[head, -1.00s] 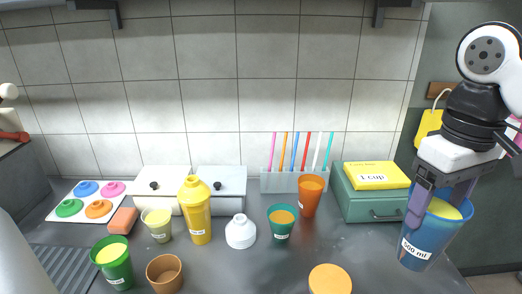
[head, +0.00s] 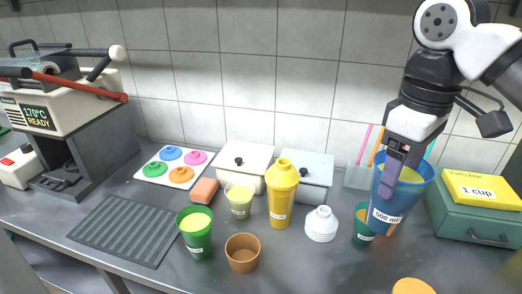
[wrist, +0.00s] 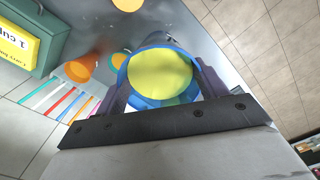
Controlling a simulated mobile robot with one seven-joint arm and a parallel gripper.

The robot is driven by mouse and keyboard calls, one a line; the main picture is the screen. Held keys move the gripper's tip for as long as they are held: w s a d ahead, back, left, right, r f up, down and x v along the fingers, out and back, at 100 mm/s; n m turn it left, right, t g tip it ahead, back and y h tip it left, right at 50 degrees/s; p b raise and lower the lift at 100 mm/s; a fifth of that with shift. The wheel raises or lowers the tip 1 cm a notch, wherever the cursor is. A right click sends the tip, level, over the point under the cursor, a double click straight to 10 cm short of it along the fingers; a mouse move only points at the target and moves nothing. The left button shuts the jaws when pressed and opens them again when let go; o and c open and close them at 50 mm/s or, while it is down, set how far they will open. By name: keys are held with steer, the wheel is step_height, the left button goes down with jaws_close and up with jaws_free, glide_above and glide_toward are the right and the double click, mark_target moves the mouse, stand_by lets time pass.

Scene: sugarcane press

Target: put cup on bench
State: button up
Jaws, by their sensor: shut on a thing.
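My gripper (head: 394,172) is shut on the rim of a blue cup (head: 384,218) labelled 500 ml, with yellow-green content inside. In the head view the cup is held upright or slightly tilted, in front of the straw holder and partly covering a teal cup (head: 362,226). In the wrist view the blue cup (wrist: 128,82) sits between the two fingers, its yellow-green content (wrist: 160,76) facing the camera. The bench (head: 300,262) is a dark grey counter below. I cannot tell the gap between the cup's base and the bench.
A press (head: 75,120) stands left, beside a ribbed mat (head: 125,230). A green box (head: 470,212) is at right. The front bench is clearer.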

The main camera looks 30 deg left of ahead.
steer(key=s+a+f+n+b, duration=0.1)
steer(key=a+f+n+b, duration=0.1)
steer(key=a+n, duration=0.5)
steer(key=s+a+f+n+b, duration=0.1)
steer(key=a+f+n+b, duration=0.1)
steer(key=a+n, duration=0.6)
steer(key=shift+s+f+n+b, duration=0.15)
steer(key=shift+s+n+b, duration=0.35)
steer(key=shift+n, duration=2.2)
step_height(320, 180, down, 20)
steer(key=b, duration=0.2)
steer(key=shift+w, duration=0.15)
steer(key=shift+f, duration=0.15)
steer(key=o, duration=1.7)
steer(key=shift+c, duration=0.2)
step_height(320, 180, up, 12)
